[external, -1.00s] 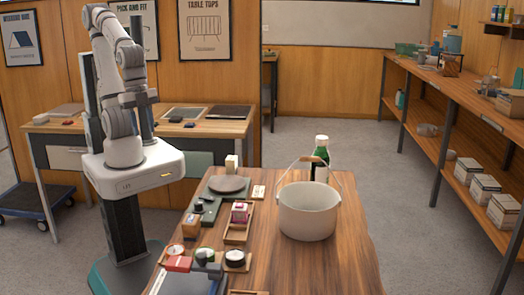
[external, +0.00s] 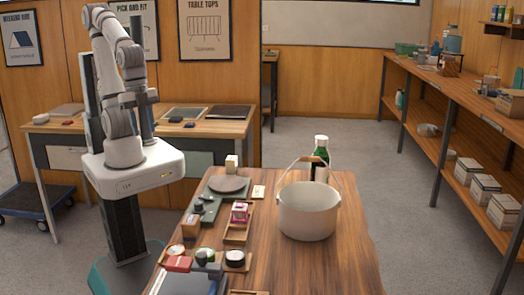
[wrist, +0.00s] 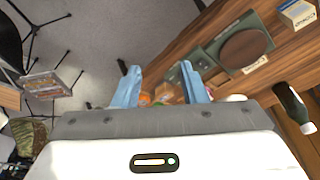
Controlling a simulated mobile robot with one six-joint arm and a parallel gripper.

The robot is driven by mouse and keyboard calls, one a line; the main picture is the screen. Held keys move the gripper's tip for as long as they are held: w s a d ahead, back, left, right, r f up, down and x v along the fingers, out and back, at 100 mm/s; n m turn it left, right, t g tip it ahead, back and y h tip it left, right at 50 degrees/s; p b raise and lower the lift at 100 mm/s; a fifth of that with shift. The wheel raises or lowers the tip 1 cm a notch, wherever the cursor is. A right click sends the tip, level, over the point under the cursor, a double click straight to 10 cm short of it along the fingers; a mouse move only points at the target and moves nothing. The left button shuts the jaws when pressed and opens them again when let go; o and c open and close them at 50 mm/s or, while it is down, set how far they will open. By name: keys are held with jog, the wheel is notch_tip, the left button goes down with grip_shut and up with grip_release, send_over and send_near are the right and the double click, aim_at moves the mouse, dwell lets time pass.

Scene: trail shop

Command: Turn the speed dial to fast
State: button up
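A grey-green unit with a round dark plate (external: 229,184) sits at the far left of the wooden table; its round brown top also shows in the wrist view (wrist: 243,48). A smaller grey-green box (external: 208,211) stands just in front of it, also seen in the wrist view (wrist: 201,64). I cannot make out which part is the speed dial, or its setting. My gripper (wrist: 160,68) has two blue fingers spread apart with nothing held between them. It is above and away from the table things. In the external view the fingers cannot be made out.
A white pail (external: 307,212) with a raised handle and a green bottle (external: 321,158) stand on the table (external: 340,255). The right front is bare.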

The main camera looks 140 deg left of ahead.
jog(key=shift+o, duration=0.7)
jog(key=shift+w+f, duration=0.1)
jog(key=shift+w, duration=0.15)
jog(key=n+g+b, duration=0.3)
jog(key=n+b, duration=0.8)
jog(key=n, duration=0.7)
send_over(198, 202)
notch_tip(198, 202, down, 10)
jog(key=shift+f, duration=0.25)
notch_tip(198, 202, down, 8)
jog(key=shift+w+r+b, duration=0.1)
jog(key=shift+r+b, duration=0.1)
jog(key=shift+b, duration=0.5)
jog(key=c, duration=1)
